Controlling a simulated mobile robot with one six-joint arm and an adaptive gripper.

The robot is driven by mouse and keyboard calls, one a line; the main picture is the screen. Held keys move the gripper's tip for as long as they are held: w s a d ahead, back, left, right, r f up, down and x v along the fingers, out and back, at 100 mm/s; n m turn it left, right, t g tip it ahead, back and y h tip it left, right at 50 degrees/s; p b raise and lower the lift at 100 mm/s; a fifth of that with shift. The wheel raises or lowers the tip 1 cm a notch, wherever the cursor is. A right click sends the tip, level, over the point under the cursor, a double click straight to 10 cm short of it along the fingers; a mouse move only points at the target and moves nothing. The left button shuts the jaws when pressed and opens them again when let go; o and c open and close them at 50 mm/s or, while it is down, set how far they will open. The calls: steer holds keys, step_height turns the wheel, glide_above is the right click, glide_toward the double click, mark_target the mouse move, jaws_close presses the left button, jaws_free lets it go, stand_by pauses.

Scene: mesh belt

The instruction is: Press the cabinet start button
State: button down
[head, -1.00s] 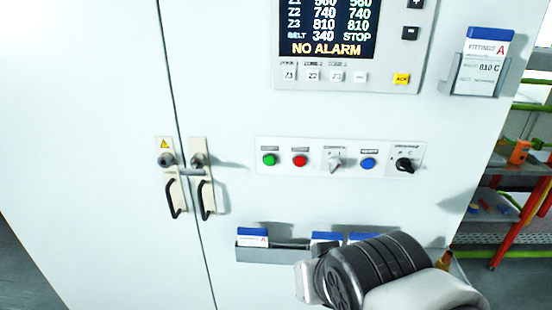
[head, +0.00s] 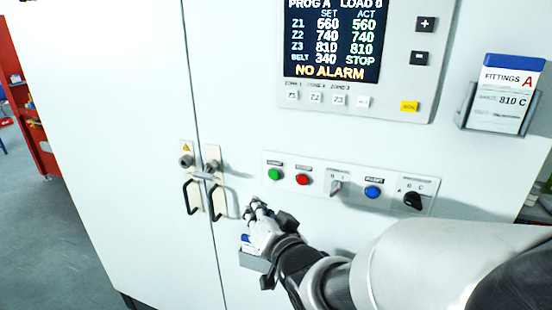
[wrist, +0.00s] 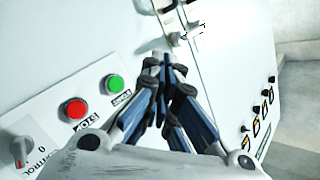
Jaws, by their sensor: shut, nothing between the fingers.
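The green start button (head: 275,174) is at the left end of the control strip on the white cabinet, with the red button (head: 303,180) to its right. In the wrist view the green button (wrist: 115,83) shows to the left of my fingers, and the red button (wrist: 75,110) is further left. My gripper (head: 256,207) is shut and empty. In the head view its fingertips are just below and left of the green button. I see no contact with the button. In the wrist view my gripper's fingertips (wrist: 158,62) point toward the cabinet front.
The strip also holds a grey switch (head: 336,188), a blue button (head: 373,192) and a black selector (head: 413,200). Door handles (head: 204,190) stand out left of my gripper. A card holder (head: 254,259) is below it. The display (head: 333,40) reads NO ALARM.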

mark_target(274, 175)
steer(key=w+d+p, duration=0.2)
steer(key=w+d, duration=0.1)
steer(key=w, duration=0.5)
steer(key=shift+w, duration=0.2)
steer(key=shift+w, duration=0.1)
stand_by(1.6)
steer(key=shift+w+d, duration=0.2)
steer(key=shift+w, duration=0.1)
steer(key=shift+w+d, duration=0.1)
steer(key=shift+w, duration=0.3)
stand_by(0.7)
steer(key=shift+s, duration=0.1)
steer(key=shift+s+a+b, duration=0.3)
steer(key=shift+s+b, duration=0.05)
steer(key=shift+s, duration=0.35)
steer(key=shift+s, duration=0.1)
